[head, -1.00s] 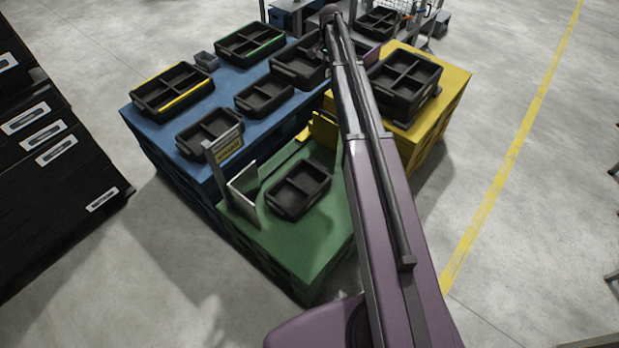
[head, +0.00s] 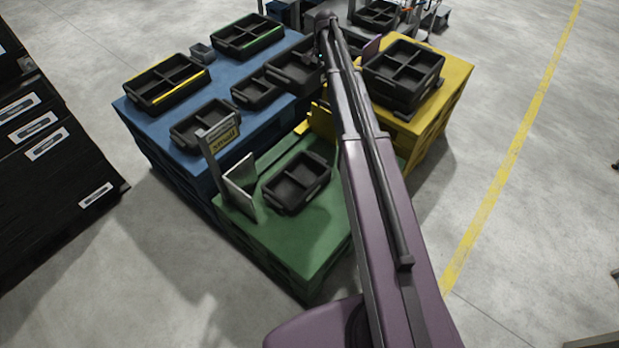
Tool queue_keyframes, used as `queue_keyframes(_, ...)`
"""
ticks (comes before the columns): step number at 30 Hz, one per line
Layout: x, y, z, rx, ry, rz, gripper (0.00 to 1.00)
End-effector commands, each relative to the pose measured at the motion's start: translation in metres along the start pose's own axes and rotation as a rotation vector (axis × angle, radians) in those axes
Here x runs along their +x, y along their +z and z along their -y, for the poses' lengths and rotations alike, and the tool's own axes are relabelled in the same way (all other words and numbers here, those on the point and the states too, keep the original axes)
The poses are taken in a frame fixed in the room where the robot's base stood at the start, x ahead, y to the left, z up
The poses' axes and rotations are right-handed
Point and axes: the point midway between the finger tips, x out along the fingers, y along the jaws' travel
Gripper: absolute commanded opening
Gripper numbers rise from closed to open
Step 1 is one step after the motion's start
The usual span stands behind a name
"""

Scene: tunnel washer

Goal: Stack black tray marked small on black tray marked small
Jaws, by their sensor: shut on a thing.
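My gripper (head: 321,58) is at the far end of my arm, mostly hidden by the arm and dark against the trays. It is shut on a black tray (head: 283,82) at that tray's right side, over the far right of the blue platform. Another black tray (head: 272,204) lies flat and empty on the green platform, nearer to me. A post there carries a sign (head: 224,138) with a yellow band that seems to read SMALL. Two more small black trays, one near (head: 206,143) and one farther (head: 240,100), lie on the blue platform. No markings are readable on the trays.
The blue platform (head: 150,135) also holds a yellow-edged tray (head: 135,98), a green-edged tray (head: 216,53) and a small grey bin (head: 201,55). Stacked black trays (head: 405,96) stand on the yellow platform (head: 452,75). Upright guides (head: 240,183) border the green platform (head: 285,245).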

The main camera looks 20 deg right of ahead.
Motion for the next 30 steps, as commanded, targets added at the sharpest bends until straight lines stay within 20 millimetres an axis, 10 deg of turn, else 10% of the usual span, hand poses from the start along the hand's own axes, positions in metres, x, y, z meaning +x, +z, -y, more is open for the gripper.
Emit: queue_keyframes(30, 0.179, 0.086, -0.032, -0.002, -0.005, 0.000, 0.00)
